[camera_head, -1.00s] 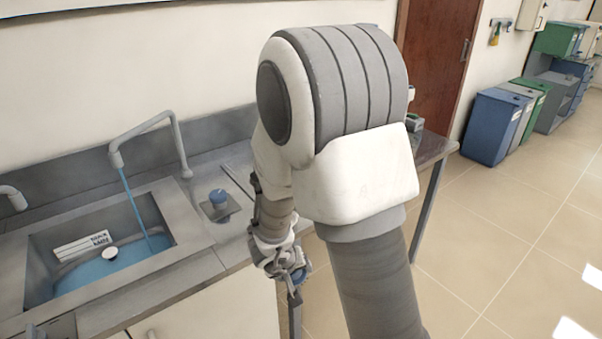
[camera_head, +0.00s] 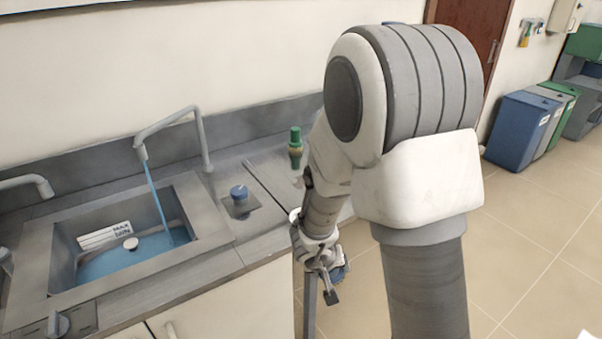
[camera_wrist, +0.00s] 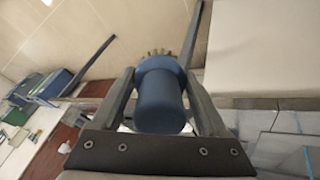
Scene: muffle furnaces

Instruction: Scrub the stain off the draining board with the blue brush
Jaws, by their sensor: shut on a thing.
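My gripper (camera_wrist: 160,82) is shut on the blue brush (camera_wrist: 160,105). In the wrist view the thick blue handle sits between both fingers, with pale bristles at its far end. In the head view my gripper (camera_head: 327,277) hangs in front of the counter's front edge, right of the sink, and a bit of the blue brush (camera_head: 338,272) shows beside it. The counter (camera_head: 225,238) right of the sink is grey. I cannot tell which part is the draining board, and I make out no stain; my arm hides part of the counter.
The sink (camera_head: 50,272) holds blue water under a running tap (camera_head: 172,122). A green bottle (camera_head: 295,148) stands behind, near my arm. Bins (camera_head: 520,130) stand far right; the floor (camera_head: 530,230) before them is clear.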

